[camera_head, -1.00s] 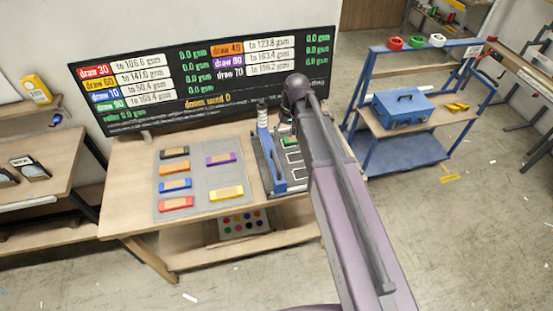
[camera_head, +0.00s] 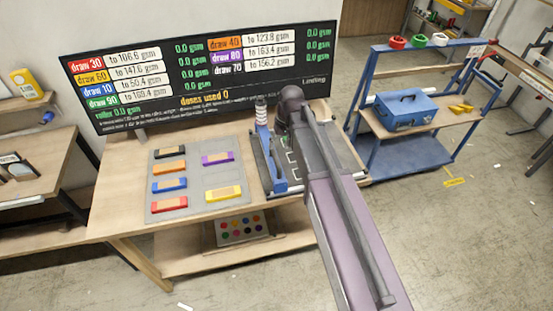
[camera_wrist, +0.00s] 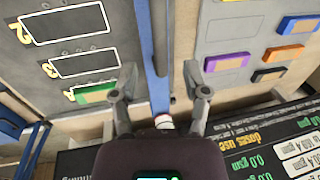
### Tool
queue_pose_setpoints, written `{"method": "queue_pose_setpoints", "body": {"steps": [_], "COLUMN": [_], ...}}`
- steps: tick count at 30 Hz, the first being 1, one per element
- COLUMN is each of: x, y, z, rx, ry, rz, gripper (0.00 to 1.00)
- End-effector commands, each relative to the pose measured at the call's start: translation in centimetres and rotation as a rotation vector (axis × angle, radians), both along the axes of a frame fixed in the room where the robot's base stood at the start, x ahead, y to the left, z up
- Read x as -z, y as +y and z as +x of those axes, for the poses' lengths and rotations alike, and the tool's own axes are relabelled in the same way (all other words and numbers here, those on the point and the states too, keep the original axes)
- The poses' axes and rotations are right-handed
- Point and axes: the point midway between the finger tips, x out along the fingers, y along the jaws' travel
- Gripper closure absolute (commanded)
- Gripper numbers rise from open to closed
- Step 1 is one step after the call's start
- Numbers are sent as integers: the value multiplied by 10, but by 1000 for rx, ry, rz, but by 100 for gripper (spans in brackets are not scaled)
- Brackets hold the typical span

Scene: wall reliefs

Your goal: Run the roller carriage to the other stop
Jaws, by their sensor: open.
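I cannot tell whether either finger touches the bar. In the head view my arm hides the gripper and part of the board. Neither stop can be made out.
A grey mat (camera_head: 197,206) with several coloured blocks lies left of the board. A wide display (camera_head: 180,112) stands behind, reading "doses used 0" and "Limiting". A green block (camera_wrist: 95,93) sits on the lane board.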

Motion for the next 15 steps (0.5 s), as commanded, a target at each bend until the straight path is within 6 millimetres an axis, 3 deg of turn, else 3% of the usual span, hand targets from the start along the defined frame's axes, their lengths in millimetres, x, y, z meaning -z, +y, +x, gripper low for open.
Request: {"method": "queue_pose_setpoints", "body": {"steps": [15], "x": [42], "y": [8], "z": [-2], "rx": [0], "ry": [0], "rz": [0], "gripper": [41]}}
